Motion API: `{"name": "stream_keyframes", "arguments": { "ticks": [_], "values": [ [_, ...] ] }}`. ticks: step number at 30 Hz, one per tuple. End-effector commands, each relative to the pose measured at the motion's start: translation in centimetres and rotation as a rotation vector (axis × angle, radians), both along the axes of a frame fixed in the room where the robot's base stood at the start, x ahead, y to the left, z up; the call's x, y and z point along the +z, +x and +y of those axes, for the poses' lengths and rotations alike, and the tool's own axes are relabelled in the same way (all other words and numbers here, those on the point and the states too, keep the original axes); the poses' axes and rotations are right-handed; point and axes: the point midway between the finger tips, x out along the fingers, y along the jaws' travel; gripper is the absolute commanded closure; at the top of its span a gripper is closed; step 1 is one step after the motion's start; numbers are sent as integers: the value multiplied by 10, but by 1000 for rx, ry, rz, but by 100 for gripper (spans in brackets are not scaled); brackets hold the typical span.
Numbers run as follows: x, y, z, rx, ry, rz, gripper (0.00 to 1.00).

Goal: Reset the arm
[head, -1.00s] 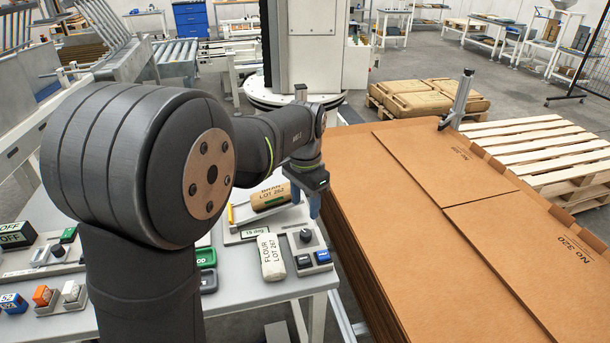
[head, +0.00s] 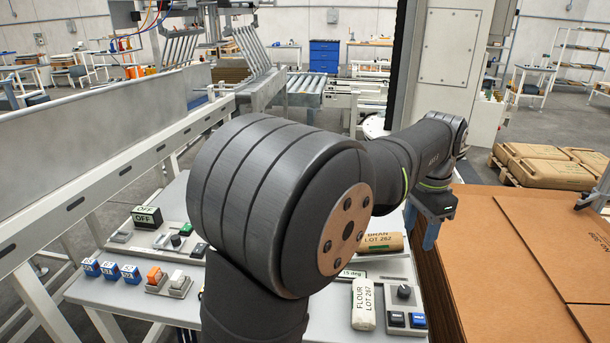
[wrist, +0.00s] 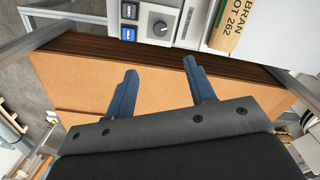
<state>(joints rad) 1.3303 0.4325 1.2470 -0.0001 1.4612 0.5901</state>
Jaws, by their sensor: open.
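My gripper (wrist: 158,82) is open and empty in the wrist view, its two blue fingers apart above the edge of the brown cardboard stack (wrist: 75,85). In the head view my gripper (head: 432,232) hangs at the right end of the grey control table (head: 275,318), by the near left edge of the cardboard stack (head: 500,270). My arm hides part of the table.
A tan BRAN bag (head: 383,242) and a pale FLOUR bag (head: 363,304) lie on the table near a panel with a knob (head: 404,291). Blue blocks (head: 110,270) and switches stand at its left. A bag pallet (head: 545,168) stands behind the cardboard.

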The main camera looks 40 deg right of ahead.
Motion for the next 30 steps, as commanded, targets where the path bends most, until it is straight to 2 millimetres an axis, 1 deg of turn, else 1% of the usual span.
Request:
{"name": "stream_keyframes", "arguments": {
  "ticks": [7, 11, 14, 24, 30],
  "values": [
    [-3, 0, 0, 0, 1, 1, 50],
    [-17, 0, 0, 0, 3, 1, 50],
    [-33, 0, 0, 0, 4, 1, 50],
    [-102, 0, 1, 0, 6, 1, 50],
    [-140, 0, 0, 0, 4, 1, 50]
  ]
}}
